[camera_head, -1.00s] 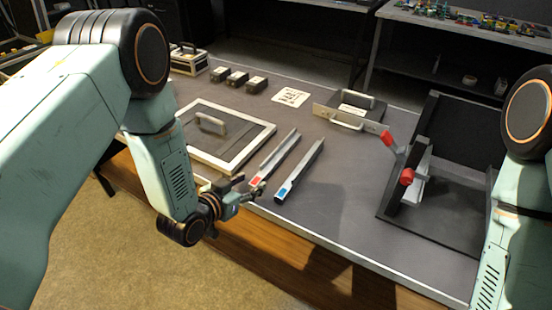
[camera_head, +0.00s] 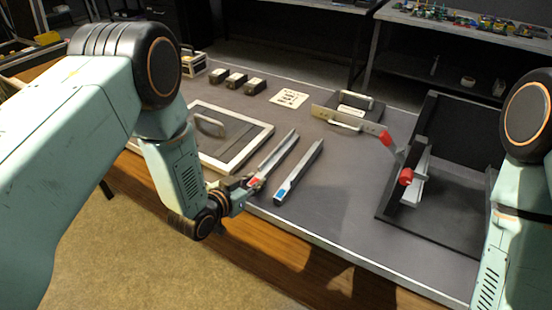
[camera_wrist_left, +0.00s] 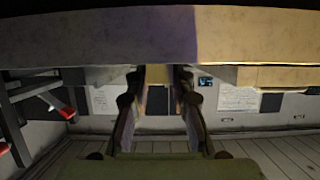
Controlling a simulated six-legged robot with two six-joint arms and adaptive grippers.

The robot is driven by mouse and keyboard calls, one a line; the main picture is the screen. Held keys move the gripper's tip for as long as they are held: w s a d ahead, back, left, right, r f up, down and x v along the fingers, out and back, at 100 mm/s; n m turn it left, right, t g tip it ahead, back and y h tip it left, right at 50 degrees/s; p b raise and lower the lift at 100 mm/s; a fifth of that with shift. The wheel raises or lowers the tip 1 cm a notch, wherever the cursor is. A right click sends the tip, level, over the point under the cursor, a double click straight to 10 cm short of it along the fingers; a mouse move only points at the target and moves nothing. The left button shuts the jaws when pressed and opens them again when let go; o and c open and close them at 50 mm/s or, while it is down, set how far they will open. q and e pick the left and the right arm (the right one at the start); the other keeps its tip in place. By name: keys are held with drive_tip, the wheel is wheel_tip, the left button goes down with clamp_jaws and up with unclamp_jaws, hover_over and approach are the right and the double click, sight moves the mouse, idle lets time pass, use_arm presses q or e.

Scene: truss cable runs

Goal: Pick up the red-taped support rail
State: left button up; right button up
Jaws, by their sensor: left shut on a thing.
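The red-taped support rail (camera_head: 278,152) is a long grey channel with a red patch near its front end. It lies slanted over the grey table, and I cannot tell whether it is raised off the top. My left gripper (camera_head: 250,184) is shut on its near end, at the table's front edge. In the left wrist view the two fingers (camera_wrist_left: 158,110) reach forward under a wide pale band. The blue-taped rail (camera_head: 299,172) lies just right of it, apart. My right gripper is out of view; only part of my right arm shows.
A white-framed panel with a handle (camera_head: 264,135) lies left of the rails. A handled plate (camera_head: 347,119) stands behind right. A black fixture with red-ended levers (camera_head: 436,207) is at the right. Small dark boxes (camera_head: 235,80) and a white card (camera_head: 289,98) are at the back.

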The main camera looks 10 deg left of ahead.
use_arm(q)
clamp_jaws()
drive_tip(key=shift+r, duration=0.1)
wheel_tip(320, 180, up, 10)
drive_tip(key=p, duration=0.2)
idle(0.8)
